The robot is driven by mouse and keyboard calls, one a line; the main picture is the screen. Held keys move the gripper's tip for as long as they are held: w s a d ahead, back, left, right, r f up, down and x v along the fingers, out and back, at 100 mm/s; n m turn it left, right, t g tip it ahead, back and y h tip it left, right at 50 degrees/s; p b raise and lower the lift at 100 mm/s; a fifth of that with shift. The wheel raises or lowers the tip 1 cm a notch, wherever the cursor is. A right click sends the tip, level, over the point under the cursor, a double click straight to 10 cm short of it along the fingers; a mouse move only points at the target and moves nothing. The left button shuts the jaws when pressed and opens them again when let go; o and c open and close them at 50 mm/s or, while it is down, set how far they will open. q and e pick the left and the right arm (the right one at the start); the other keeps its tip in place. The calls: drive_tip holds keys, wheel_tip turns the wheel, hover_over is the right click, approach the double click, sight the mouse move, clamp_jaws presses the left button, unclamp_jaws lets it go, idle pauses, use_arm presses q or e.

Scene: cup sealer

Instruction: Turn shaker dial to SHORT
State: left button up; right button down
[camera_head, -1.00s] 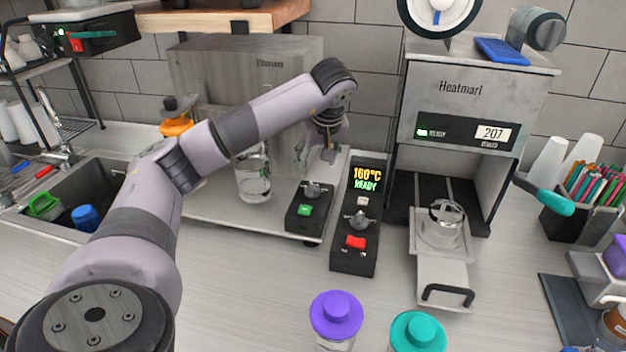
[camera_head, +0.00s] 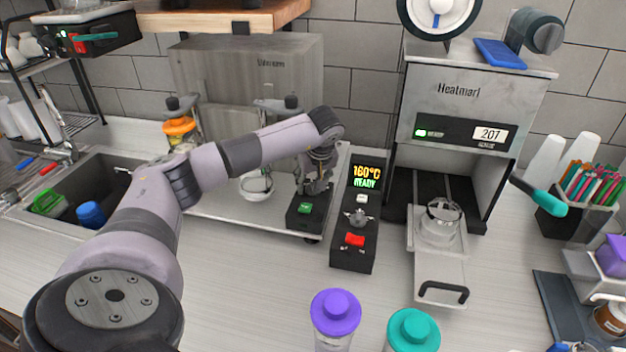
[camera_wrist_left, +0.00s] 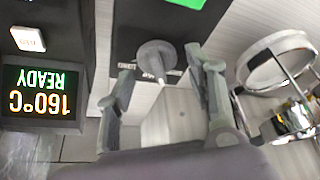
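The shaker (camera_head: 250,90) is a grey machine at the back left, with a black control box (camera_head: 303,222) at its front right carrying a green button (camera_head: 305,208). Its dial is mostly hidden behind my left gripper in the head view. In the left wrist view the grey round dial (camera_wrist_left: 157,55) shows between the fingers, near their tips. My left gripper (camera_head: 315,188) is low over the control box; it is open in the left wrist view (camera_wrist_left: 158,80), with a finger on each side of the dial. I cannot tell whether they touch it. Its setting is unreadable.
Right beside it stands a second black control box (camera_head: 352,250) with a 160°C READY display, a knob and a red switch. A glass cup (camera_head: 256,184) is left of the gripper. The heat sealer (camera_head: 470,110) stands right. Purple-lidded (camera_head: 335,312) and teal-lidded (camera_head: 413,330) cups stand in front.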

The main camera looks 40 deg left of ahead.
use_arm(q)
drive_tip(key=c, duration=1)
drive_tip(key=shift+d+n+g+y, duration=0.1)
drive_tip(key=shift+n+g, duration=0.25)
drive_tip(key=shift+n, duration=0.6)
drive_tip(key=shift+a+n+g+y, duration=0.1)
drive_tip(key=shift+n+g, duration=0.2)
drive_tip(key=shift+n, duration=0.7)
drive_tip(key=shift+d+n+g+y, duration=0.1)
drive_tip(key=shift+n+g, duration=0.25)
drive_tip(key=shift+n, duration=0.6)
drive_tip(key=o, duration=1.1)
drive_tip(key=shift+w+f, duration=0.1)
drive_tip(key=shift+r, duration=0.2)
drive_tip(key=v, duration=1.1)
drive_tip(key=shift+d+r, duration=0.2)
drive_tip(key=shift+r, duration=0.1)
